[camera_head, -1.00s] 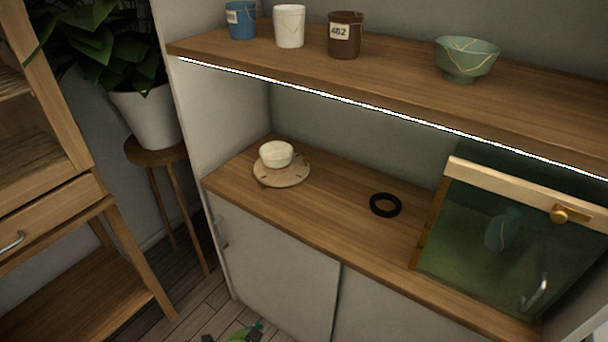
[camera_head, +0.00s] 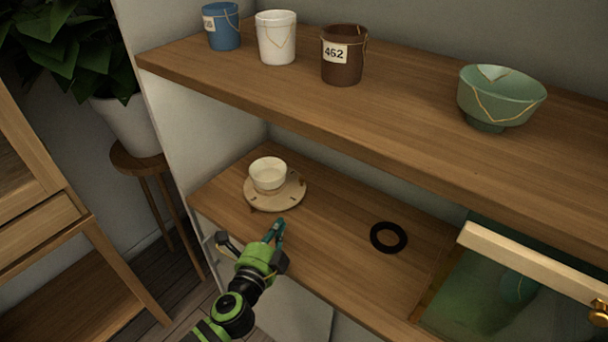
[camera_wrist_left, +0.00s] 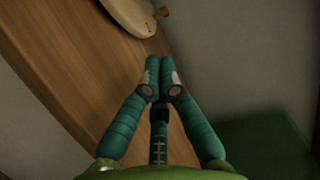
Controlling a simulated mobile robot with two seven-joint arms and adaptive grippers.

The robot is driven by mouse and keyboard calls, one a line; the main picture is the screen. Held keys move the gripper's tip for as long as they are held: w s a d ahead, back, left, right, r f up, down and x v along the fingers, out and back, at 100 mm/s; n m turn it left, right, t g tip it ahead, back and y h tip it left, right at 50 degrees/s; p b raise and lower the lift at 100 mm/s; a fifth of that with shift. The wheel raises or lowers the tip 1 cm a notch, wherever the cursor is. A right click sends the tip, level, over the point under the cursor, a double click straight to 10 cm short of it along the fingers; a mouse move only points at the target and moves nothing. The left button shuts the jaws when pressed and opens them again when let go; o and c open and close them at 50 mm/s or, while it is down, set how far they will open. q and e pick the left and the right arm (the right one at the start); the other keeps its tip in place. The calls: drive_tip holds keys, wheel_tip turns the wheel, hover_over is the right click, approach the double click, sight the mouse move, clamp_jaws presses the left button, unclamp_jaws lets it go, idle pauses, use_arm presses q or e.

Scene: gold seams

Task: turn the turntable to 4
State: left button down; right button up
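The turntable (camera_head: 268,204) is a pale round disc with dark marks on its rim, on the lower wooden shelf. A cream cup (camera_head: 268,178) stands on it. I cannot read any numbers on the disc. My left gripper (camera_head: 276,229) is just in front of the turntable, apart from it, above the shelf's front edge. In the left wrist view its two teal fingers (camera_wrist_left: 159,68) are together with nothing between them. My right gripper is not in view.
A black ring (camera_head: 388,252) lies on the lower shelf to the right. A green glass case (camera_head: 480,300) with a wooden top rail stands further right.

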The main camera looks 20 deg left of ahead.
use_arm(q)
approach(300, 182)
drive_tip(key=shift+w+f, duration=0.15)
drive_tip(key=shift+w, duration=0.45)
drive_tip(key=shift+w+f, duration=0.15)
drive_tip(key=shift+w, duration=0.45)
drive_tip(key=w, duration=0.3)
drive_tip(key=shift+w+d+f, duration=0.1)
drive_tip(key=shift+w+f, duration=0.05)
drive_tip(key=shift+w, duration=0.7)
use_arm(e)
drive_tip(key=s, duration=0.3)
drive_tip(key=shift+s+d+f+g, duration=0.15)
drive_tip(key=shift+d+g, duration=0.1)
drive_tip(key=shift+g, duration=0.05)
use_arm(q)
drive_tip(key=shift+w+f+n+y+b, duration=0.1)
drive_tip(key=shift+w+n+y+b, duration=0.25)
drive_tip(key=shift+n+y+b, duration=0.55)
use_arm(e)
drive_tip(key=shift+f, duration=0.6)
